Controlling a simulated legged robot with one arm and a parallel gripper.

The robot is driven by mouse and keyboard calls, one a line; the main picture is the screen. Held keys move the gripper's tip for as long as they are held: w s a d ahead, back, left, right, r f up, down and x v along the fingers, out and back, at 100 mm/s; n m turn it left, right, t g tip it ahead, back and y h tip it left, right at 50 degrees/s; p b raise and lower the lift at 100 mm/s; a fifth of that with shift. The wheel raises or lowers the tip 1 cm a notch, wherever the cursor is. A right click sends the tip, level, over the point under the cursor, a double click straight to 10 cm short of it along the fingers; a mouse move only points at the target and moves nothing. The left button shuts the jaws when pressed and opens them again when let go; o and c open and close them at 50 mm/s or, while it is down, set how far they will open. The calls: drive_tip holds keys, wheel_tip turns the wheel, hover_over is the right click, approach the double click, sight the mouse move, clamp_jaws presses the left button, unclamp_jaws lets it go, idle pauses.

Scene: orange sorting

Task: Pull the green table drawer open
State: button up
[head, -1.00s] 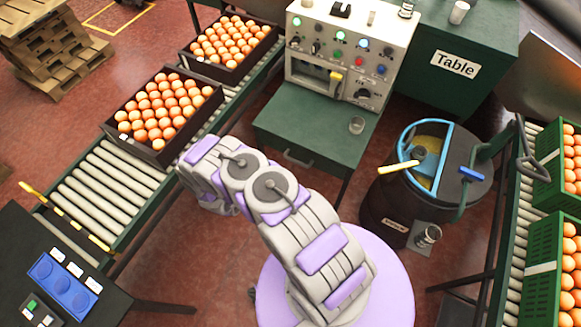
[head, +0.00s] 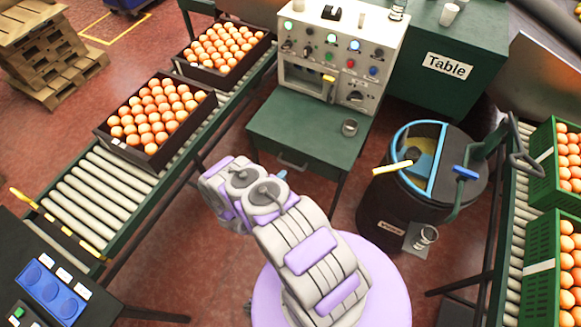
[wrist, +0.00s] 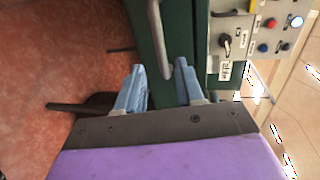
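The green table drawer (head: 320,163) is at the front of the green table (head: 300,125), below the tabletop, and looks shut. Its grey bar handle (head: 291,161) also shows in the wrist view (wrist: 160,45), at the top centre against the green front. My gripper (wrist: 160,66) is open, with two blue fingers apart and nothing held. The handle's near end lies between the fingertips in the picture; I cannot tell whether they touch it. In the head view my arm hides most of the gripper, and only a bit of blue finger shows just below the handle.
A conveyor (head: 110,205) with crates of oranges runs along the left. A black barrel (head: 385,215) stands to the right. Red floor is clear between conveyor and table.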

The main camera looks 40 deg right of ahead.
sight(291, 166)
drive_tip(key=b+x, duration=0.2)
drive_tip(key=x, duration=0.7)
drive_tip(key=shift+b, duration=0.3)
clamp_jaws()
